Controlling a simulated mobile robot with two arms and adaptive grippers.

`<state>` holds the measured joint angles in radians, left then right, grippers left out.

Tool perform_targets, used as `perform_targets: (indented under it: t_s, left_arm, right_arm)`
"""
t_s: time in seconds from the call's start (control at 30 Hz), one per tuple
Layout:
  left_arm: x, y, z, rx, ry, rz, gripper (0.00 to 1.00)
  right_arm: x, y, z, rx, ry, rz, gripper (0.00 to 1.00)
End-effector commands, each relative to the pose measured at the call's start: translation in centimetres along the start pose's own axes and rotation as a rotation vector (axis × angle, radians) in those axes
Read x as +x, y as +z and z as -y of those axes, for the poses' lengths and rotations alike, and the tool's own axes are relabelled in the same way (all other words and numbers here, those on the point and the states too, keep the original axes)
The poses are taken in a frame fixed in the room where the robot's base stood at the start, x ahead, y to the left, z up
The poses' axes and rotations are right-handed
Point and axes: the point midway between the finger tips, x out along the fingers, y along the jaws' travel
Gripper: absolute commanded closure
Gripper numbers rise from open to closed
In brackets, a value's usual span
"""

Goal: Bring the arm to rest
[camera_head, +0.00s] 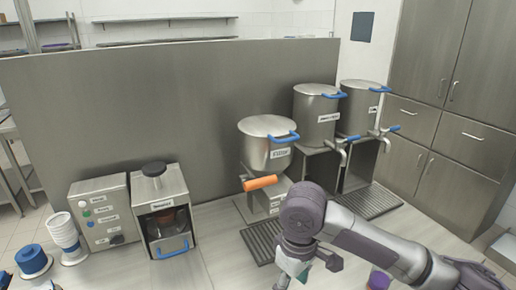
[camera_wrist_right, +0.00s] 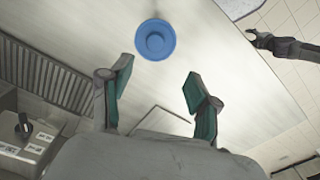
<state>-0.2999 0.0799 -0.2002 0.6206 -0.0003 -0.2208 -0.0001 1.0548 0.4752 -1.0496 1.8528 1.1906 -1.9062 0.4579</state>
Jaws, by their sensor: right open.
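My right arm reaches in from the right in the head view, with its gripper (camera_head: 293,272) pointing down near the lower middle, partly cut off by the bottom edge. In the right wrist view the two green-padded fingers of this gripper (camera_wrist_right: 158,92) are spread apart with nothing between them. A round blue lid-like disc (camera_wrist_right: 155,40) lies on the pale counter beyond the fingertips, apart from them. A dark gripper (camera_wrist_right: 285,48), apparently my left one, shows at the upper right of the wrist view. Its jaws are too small to read.
The filler pot (camera_head: 267,147) with an orange handle stands behind my right gripper, above a drip grate (camera_head: 262,243). Two more pots with taps stand right of it. A sealing machine (camera_head: 163,212), stacked cups (camera_head: 65,234) and blue lids (camera_head: 32,260) are left. A purple item (camera_head: 379,281) sits below my arm.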

Motion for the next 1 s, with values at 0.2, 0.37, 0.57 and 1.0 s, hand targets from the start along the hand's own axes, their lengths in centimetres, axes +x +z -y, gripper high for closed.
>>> perform_targets:
  t_s: [0.2,0.37,0.57,1.0]
  left_arm:
    - [0.0,0.0,0.0,0.000,0.000,-0.001,0.49]
    - [0.0,0.0,-0.1,0.000,0.001,-0.001,0.49]
    - [0.0,-0.1,-0.1,-0.001,0.001,-0.001,0.49]
    - [0.0,0.0,0.0,-0.001,0.001,-0.001,0.49]
  right_arm:
    - [4.8,0.1,5.2,-0.043,-0.110,-0.141,0.39]
    - [7.5,1.0,7.9,0.004,-0.173,-0.280,0.39]
    - [10.4,4.3,8.6,0.159,-0.177,-0.398,0.39]
    - [14.8,16.6,5.5,0.471,0.026,-0.362,0.39]
